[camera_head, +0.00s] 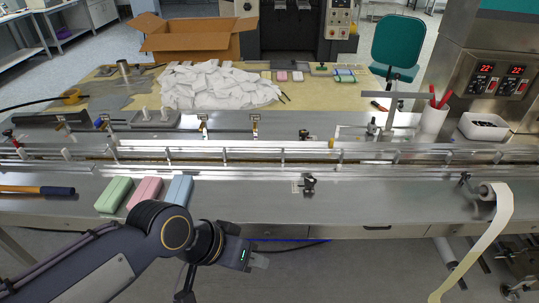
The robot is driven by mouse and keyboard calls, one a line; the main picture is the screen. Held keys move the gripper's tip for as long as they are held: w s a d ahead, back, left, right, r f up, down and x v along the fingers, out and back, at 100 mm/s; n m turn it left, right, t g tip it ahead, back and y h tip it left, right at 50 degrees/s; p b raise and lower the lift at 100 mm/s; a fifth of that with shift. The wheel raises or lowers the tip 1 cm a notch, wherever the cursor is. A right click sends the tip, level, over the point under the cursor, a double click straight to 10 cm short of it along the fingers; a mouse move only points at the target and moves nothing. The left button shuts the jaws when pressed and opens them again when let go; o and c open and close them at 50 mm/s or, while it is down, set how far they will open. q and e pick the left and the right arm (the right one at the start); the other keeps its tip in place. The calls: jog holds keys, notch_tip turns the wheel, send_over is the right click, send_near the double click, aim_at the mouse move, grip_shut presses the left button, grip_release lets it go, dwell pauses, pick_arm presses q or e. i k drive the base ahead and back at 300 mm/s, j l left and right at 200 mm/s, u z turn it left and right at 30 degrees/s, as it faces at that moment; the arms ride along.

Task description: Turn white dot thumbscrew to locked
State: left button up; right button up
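A small dark thumbscrew clamp (308,184) stands on the near side of the steel machine bed, by the lower guide rail. Another dark clamp (304,135) stands behind the rails, and one more (372,128) stands farther right. A white dot is too small to make out on any of them, as is whether a screw is locked. My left gripper (262,262) is in front of the bed's near edge, below and left of the near clamp and apart from it. Its fingers are small and blurred. My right gripper is not in view.
Green (115,194), pink (145,191) and blue (179,190) blocks lie on the bed behind my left arm. A yellow-and-black handled tool (40,190) lies left. The bed around the near clamp is mostly clear.

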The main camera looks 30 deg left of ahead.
aim_at(310, 181)
jog(key=i+j+u, duration=0.3)
jog(key=u, duration=0.15)
jog(key=i+j+u, duration=0.2)
jog(key=i+u, duration=0.3)
jog(key=k, duration=0.1)
